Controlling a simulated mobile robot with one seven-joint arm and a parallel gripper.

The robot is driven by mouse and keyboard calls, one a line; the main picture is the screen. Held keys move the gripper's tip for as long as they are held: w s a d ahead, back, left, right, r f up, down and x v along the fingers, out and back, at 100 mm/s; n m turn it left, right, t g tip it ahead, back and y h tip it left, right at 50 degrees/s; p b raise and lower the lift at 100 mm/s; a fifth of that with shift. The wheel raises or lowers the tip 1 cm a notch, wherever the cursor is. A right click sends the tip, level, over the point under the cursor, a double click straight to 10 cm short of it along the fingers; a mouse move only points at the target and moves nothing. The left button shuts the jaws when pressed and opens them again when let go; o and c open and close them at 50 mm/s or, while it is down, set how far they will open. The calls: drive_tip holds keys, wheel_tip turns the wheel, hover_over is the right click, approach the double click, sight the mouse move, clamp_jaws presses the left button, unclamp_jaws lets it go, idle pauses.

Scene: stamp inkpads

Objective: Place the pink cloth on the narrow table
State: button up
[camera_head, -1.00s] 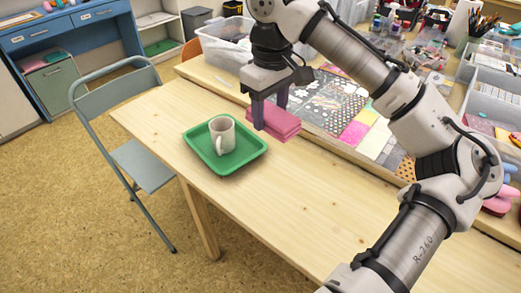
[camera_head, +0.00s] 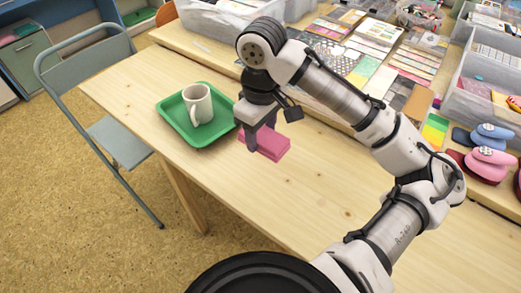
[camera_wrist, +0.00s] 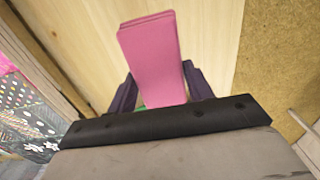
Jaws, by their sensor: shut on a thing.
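The pink cloth (camera_head: 268,144) is a folded, layered rectangle. My gripper (camera_head: 253,142) is shut on it, above or at the surface of the light wooden narrow table (camera_head: 300,190); I cannot tell whether the cloth touches the wood. In the wrist view the cloth (camera_wrist: 152,58) sticks out between my two dark fingers (camera_wrist: 158,92), with bare wood beyond it. The fingers hide part of the cloth in the head view.
A green tray (camera_head: 178,118) with a white mug (camera_head: 198,103) stands left of the cloth. Behind is a wider table with patterned sheets (camera_head: 370,70), clear bins (camera_head: 480,70) and stamps (camera_head: 490,152). A grey folding chair (camera_head: 120,140) stands left. The narrow table's right part is clear.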

sight(261, 159)
drive_tip(key=shift+f+b, duration=0.35)
drive_tip(key=shift+f, duration=2.7)
drive_tip(key=shift+f, duration=0.2)
drive_tip(key=o, duration=1)
drive_tip(key=shift+c, duration=0.2)
drive_tip(key=shift+r, duration=0.15)
wheel_tip(261, 159, up, 12)
drive_tip(key=shift+r+p, duration=0.1)
drive_tip(key=shift+p, duration=0.8)
